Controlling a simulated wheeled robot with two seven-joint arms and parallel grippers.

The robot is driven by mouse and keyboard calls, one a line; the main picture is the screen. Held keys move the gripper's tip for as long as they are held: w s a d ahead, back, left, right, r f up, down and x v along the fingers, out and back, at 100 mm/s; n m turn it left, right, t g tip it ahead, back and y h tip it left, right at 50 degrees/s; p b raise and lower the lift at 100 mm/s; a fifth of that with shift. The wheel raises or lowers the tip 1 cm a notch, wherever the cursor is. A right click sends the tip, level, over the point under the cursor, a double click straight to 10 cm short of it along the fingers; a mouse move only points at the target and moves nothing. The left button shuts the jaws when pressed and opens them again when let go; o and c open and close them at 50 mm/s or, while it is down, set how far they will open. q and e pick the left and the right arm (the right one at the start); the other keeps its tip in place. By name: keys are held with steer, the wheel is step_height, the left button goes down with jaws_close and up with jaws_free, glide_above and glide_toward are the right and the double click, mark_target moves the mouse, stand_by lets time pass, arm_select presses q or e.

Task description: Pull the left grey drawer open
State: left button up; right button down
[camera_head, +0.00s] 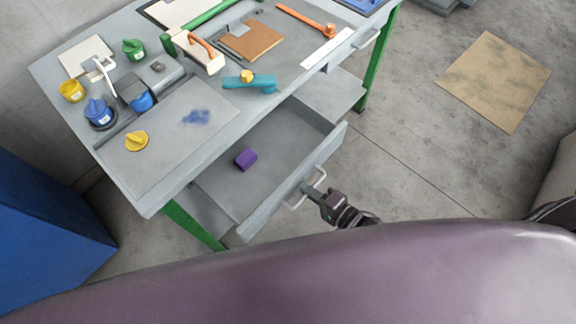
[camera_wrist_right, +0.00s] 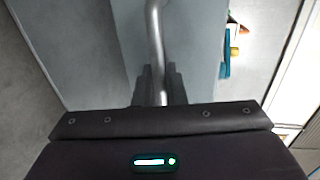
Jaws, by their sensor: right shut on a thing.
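The left grey drawer (camera_head: 282,165) is pulled out from under the workbench, and its inside shows in the head view. A purple block (camera_head: 245,159) lies on its floor. My right gripper (camera_head: 314,190) is at the drawer's front, shut on the drawer's metal handle (camera_head: 292,203). In the right wrist view the handle bar (camera_wrist_right: 155,40) runs down between the two dark fingers of the gripper (camera_wrist_right: 160,88). My left gripper is not in view.
The grey workbench (camera_head: 180,160) on green legs carries jars, a blue stain, a teal tool (camera_head: 262,84), an orange hammer (camera_head: 310,20) and a ruler. A second drawer (camera_head: 368,38) is at the right. A blue cabinet (camera_head: 45,240) stands at left; a cardboard sheet (camera_head: 495,80) lies on the floor.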

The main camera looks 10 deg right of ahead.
steer(key=f+p+v, duration=0.2)
steer(key=v, duration=0.7)
steer(key=shift+s+d, duration=0.25)
steer(key=shift+s, duration=0.2)
steer(key=c, duration=1.6)
jaws_free()
steer(key=shift+c, duration=0.2)
steer(key=v, duration=0.7)
steer(key=shift+s+d+b, duration=0.25)
steer(key=shift+s+b, duration=0.05)
steer(key=shift+r, duration=0.1)
